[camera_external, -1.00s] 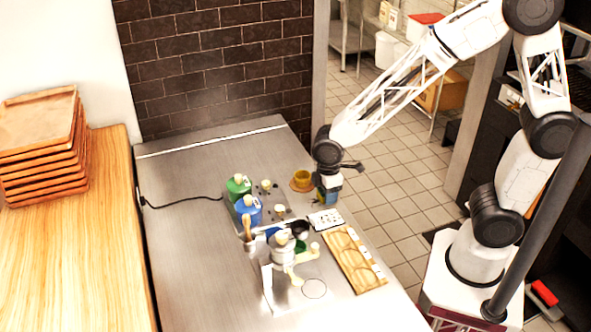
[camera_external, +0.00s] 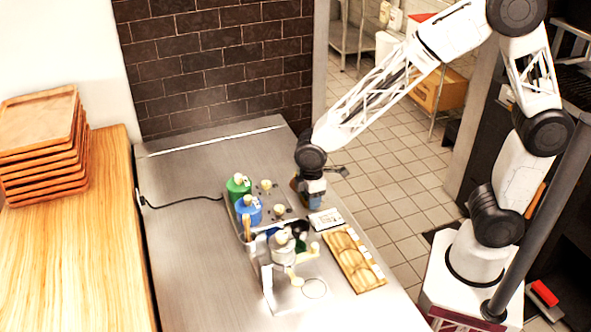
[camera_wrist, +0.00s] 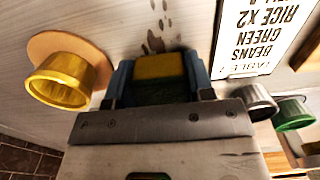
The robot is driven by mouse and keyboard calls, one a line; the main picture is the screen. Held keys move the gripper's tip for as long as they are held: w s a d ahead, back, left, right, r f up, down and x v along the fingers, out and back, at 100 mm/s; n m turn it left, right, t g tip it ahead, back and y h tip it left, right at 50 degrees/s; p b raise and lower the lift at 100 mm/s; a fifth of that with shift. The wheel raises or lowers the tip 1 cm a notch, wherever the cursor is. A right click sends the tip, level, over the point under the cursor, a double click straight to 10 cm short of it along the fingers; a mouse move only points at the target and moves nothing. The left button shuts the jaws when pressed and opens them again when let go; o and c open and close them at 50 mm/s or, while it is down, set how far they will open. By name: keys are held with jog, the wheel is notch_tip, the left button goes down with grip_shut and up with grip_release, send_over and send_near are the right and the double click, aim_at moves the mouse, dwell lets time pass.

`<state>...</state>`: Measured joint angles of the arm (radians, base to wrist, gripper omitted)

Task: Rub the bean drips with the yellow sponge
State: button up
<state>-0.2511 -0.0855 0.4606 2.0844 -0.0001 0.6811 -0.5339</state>
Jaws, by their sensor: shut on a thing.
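My gripper (camera_wrist: 158,84) is shut on the yellow sponge (camera_wrist: 160,66), which sits between its two blue fingers in the wrist view. The sponge has a yellow face and a dark layer nearer the wrist. Brown drips (camera_wrist: 155,42) lie on the pale counter just beyond the sponge, as one larger blot with smaller spots trailing up. I cannot tell whether the sponge touches the counter or covers more drips. In the external view my gripper (camera_external: 311,191) is low at the counter's right edge, and the sponge is hard to make out there.
A gold cup (camera_wrist: 63,80) on a round orange base stands left of my gripper in the wrist view. A printed card (camera_wrist: 262,38), a metal cup (camera_wrist: 256,101) and a green cup (camera_wrist: 293,113) are to the right. Green (camera_external: 238,187) and blue (camera_external: 248,210) containers stand left of my gripper.

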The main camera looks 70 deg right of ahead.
jog(key=shift+w+a+r, duration=0.1)
jog(key=shift+w+a, duration=0.3)
jog(key=shift+r, duration=4.05)
jog(key=shift+s, duration=0.15)
jog(key=s+d+f, duration=0.1)
jog(key=s, duration=0.3)
jog(key=s+d+f, duration=0.1)
jog(key=s, duration=0.3)
jog(key=s+d+f, duration=0.1)
jog(key=s, duration=0.4)
jog(key=w+a, duration=0.1)
jog(key=w, duration=0.4)
jog(key=w+a+f, duration=0.1)
jog(key=w, duration=0.4)
jog(key=w+a, duration=0.2)
jog(key=w, duration=0.3)
jog(key=shift+w+f, duration=0.2)
jog(key=shift+f, duration=0.1)
